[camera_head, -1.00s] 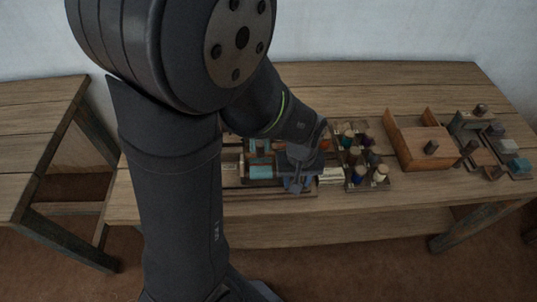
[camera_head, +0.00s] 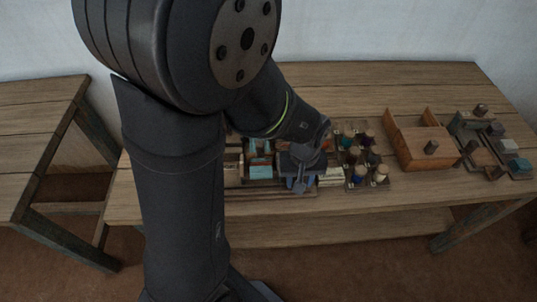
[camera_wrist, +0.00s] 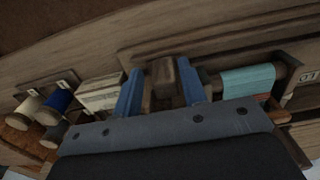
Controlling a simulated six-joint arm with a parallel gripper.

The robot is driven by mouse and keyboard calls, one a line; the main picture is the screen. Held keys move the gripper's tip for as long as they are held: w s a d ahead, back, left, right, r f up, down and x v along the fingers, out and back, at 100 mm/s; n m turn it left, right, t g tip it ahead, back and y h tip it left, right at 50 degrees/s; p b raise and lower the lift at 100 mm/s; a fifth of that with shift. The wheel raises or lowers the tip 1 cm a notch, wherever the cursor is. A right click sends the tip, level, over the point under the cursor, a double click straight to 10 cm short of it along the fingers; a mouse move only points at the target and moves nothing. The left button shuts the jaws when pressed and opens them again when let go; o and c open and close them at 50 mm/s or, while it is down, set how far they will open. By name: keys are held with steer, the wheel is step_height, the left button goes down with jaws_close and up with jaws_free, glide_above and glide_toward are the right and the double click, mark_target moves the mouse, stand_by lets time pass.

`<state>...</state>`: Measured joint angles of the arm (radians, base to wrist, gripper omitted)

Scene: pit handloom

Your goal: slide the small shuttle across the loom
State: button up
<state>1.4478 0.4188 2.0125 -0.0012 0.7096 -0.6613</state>
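My gripper (camera_wrist: 160,88) is low over the loom on the table, with its two blue fingers apart. A small brown wooden block (camera_wrist: 163,76), which may be the small shuttle, stands between the fingers in the wrist view. The right finger looks close against it and a thin gap seems to show at the left finger; I cannot tell whether they grip it. The loom's teal cloth roll (camera_wrist: 248,80) lies right of the fingers, and it also shows in the head view (camera_head: 261,172). In the head view my gripper (camera_head: 300,185) hides the block.
A rack of coloured thread spools (camera_head: 357,178) stands just right of my gripper. A pale block (camera_wrist: 100,93) lies between the spools and the fingers. Farther right are an open wooden box (camera_head: 402,130) and several small blocks. The table's front right part is clear.

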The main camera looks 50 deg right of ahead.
steer(key=shift+o, duration=0.8)
steer(key=shift+a+r, duration=0.1)
steer(key=shift+r, duration=3.15)
step_height(320, 180, down, 6)
steer(key=shift+f, duration=0.15)
steer(key=shift+s+d+f, duration=0.1)
steer(key=shift+s+d, duration=0.15)
steer(key=shift+d, duration=0.1)
